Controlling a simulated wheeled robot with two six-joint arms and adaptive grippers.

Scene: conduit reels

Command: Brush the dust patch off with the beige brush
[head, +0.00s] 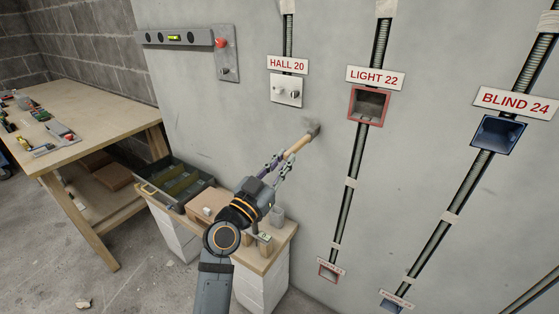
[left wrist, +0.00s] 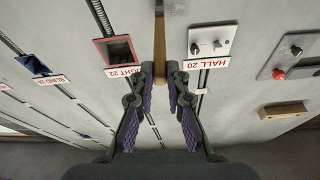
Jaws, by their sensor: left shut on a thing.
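My left gripper (head: 279,167) is shut on the wooden handle of the beige brush (head: 298,146). The brush points up and right, its darker head (head: 313,129) at the wall just below and right of the HALL 20 plate. In the left wrist view, the handle (left wrist: 159,50) runs up between the purple-padded fingers (left wrist: 160,78). A faint grey smudge, likely the dust patch (head: 311,121), shows on the wall by the brush head, which partly hides it. I cannot tell if the bristles touch the wall. My right gripper is out of view.
The HALL 20 switch plate (head: 286,90) and the red LIGHT 22 box (head: 368,105) flank the brush head. A blue BLIND 24 box (head: 497,134) is farther right. A small bench (head: 272,259) with a tray (head: 176,184) stands below; a wooden table (head: 85,130) is left.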

